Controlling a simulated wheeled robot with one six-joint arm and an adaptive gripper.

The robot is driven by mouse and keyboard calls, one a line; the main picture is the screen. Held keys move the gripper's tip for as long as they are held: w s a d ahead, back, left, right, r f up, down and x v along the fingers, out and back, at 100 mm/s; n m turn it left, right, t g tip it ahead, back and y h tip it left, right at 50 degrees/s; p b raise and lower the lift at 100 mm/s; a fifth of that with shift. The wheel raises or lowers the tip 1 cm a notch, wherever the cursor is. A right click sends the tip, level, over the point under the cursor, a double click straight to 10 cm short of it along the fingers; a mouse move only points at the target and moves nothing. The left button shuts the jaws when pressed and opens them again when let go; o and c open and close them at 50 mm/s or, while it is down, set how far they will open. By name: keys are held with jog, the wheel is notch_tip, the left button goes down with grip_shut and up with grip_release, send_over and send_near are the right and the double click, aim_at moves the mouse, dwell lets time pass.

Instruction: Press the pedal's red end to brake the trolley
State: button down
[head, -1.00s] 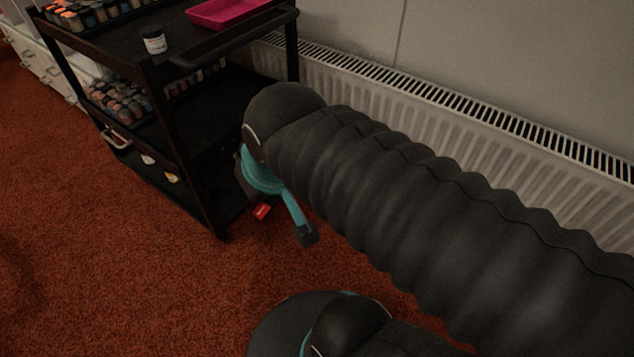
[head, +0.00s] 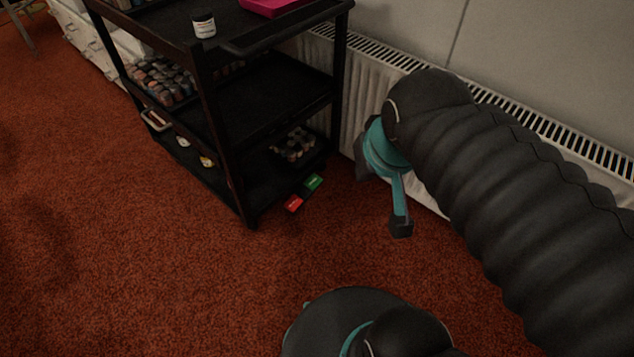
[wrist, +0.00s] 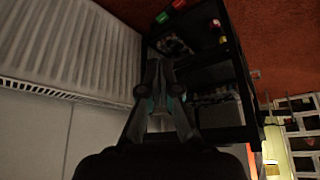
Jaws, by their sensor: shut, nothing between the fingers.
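The black trolley (head: 222,120) stands in the upper left half of the head view. Its pedal is low at the near right side, just above the red carpet, with a red end (head: 293,204) nearer me and a green end (head: 313,182) towards the radiator. In the wrist view, turned over, the red end (wrist: 179,4) and green end (wrist: 162,17) show at the top edge. My gripper (wrist: 159,66) is shut and empty in the wrist view, apart from the pedal.
A white radiator (head: 358,95) runs along the wall behind my arm. The trolley holds a white jar (head: 204,25), a pink tray (head: 270,6) and several small bottles (head: 160,78). The carpet (head: 150,270) in front of the trolley is clear.

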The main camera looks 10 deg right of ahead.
jog(key=w+f+m+g+b, duration=0.1)
jog(key=w+f+m+b, duration=0.15)
jog(key=w, duration=0.95)
jog(key=m+g+h+b, duration=0.2)
jog(key=m+g+b, duration=0.15)
jog(key=m, duration=0.45)
send_over(316, 185)
jog(key=s+a, duration=0.3)
notch_tip(316, 185, down, 35)
jog(key=shift+w+f+t, duration=0.2)
jog(key=shift+w+t, duration=0.05)
jog(key=shift+w, duration=0.05)
jog(key=b+x, duration=0.1)
jog(key=x, duration=1.3)
jog(key=shift+r, duration=0.1)
